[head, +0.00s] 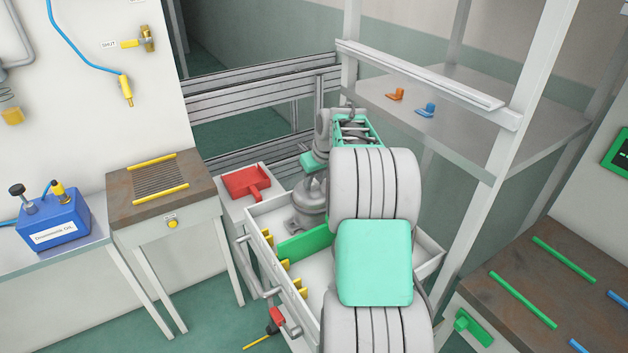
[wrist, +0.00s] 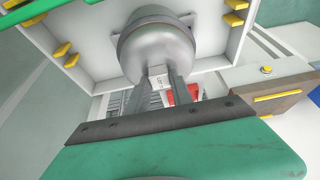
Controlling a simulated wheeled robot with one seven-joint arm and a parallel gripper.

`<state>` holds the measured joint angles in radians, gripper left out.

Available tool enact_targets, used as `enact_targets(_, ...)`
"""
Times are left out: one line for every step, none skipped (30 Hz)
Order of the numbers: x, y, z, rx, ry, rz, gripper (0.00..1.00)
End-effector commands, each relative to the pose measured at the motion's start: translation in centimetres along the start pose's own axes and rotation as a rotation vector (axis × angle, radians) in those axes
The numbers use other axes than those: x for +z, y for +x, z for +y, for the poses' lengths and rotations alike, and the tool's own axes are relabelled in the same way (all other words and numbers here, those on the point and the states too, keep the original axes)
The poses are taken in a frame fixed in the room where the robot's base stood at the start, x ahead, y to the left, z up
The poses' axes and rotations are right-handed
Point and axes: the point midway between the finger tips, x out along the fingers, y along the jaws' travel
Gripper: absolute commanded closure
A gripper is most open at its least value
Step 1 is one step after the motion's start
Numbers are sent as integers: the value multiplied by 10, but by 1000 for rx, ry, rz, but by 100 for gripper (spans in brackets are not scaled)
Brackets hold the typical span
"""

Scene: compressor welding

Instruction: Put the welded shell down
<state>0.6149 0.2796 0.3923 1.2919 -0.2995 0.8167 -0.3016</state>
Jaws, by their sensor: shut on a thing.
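The welded shell (head: 309,198) is a grey metal dome with a wider rim. It is over or in the far end of the white cart's tray (head: 425,262). My gripper (wrist: 163,84) is shut on the top of the shell, which also shows in the wrist view (wrist: 157,52). In the head view my green gripper body is above the shell, partly covered by my arm. The shell looks upright. I cannot tell whether its underside touches the tray floor.
A green divider (head: 303,243) and several yellow pegs (head: 284,265) are in the tray. A brown-topped table (head: 199,192) stands left, and a white rack post (head: 492,175) rises right.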

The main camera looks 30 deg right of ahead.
Motion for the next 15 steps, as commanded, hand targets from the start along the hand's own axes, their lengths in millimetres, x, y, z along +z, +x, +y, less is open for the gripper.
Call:
enact_targets(-1, 0, 0, 1, -1, 3, 100)
enact_targets(0, 1, 0, 1, -1, 3, 100)
enact_targets(0, 2, 0, 1, -1, 3, 100)
enact_targets(1, 3, 0, 0, 0, 0, 71)
enact_targets(1, 3, 0, 0, 0, 0, 69)
enact_targets(1, 3, 0, 0, 0, -1, 66)
enact_targets(1, 3, 0, 0, 0, -1, 63)
enact_targets(1, 3, 0, 0, 0, -1, 61)
enact_targets(1, 3, 0, -1, 0, -1, 57)
enact_targets(1, 3, 0, 0, 0, -1, 55)
enact_targets(1, 3, 0, -1, 0, -1, 53)
enact_targets(1, 2, 0, -1, 0, -1, 51)
enact_targets(1, 2, 0, -1, 0, -1, 51)
enact_targets(1, 2, 0, -1, 0, -1, 51)
enact_targets(1, 2, 0, -1, 0, -1, 51)
